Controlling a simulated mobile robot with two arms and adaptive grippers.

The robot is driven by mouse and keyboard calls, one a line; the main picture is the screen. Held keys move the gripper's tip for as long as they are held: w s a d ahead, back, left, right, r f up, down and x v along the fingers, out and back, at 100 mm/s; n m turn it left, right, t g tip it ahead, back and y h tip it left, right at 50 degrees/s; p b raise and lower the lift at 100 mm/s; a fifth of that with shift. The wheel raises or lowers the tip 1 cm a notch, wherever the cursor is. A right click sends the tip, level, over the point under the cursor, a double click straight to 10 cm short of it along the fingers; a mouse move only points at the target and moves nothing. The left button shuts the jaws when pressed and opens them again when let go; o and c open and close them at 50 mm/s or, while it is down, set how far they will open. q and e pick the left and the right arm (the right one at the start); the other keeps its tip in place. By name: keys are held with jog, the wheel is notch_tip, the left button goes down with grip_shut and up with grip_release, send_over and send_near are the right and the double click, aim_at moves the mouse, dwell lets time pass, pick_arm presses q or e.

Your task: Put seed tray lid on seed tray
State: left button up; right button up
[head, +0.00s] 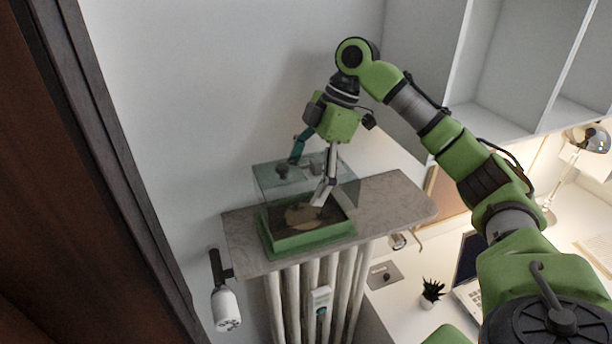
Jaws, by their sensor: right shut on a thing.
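The seed tray (308,241) is a green box with brown soil and a paler patch inside. It sits on a grey stone-like ledge. The seed tray lid (268,182) is a clear, box-like cover with dark knobs on top. It is over the tray, and I cannot tell whether its lower edge touches the tray rim. My right gripper (309,179) reaches down from above and is shut on the lid. One finger shows in front of the lid, the other is teal and farther back. The exact grip point is unclear. My left gripper is not in view.
The ledge (398,202) is clear to the right of the tray, above a white radiator (318,290) with a white valve (226,309). A shelf unit (505,75) stands at upper right. A desk below holds a small plant (432,290), a laptop (467,270) and a lamp (592,139).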

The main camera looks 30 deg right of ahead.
jog(key=shift+w+f+b, duration=0.3)
jog(key=shift+f, duration=0.65)
jog(key=shift+s+f, duration=0.15)
notch_tip(320, 180, down, 2)
jog(key=shift+b, duration=0.4)
jog(key=shift+f, duration=0.7)
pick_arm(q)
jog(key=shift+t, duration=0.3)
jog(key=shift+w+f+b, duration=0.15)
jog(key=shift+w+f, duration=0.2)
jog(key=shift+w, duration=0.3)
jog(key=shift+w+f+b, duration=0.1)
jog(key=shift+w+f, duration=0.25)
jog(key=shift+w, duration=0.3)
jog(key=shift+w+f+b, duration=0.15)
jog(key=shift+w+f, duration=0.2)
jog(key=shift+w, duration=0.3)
pick_arm(e)
jog(key=shift+f, duration=0.6)
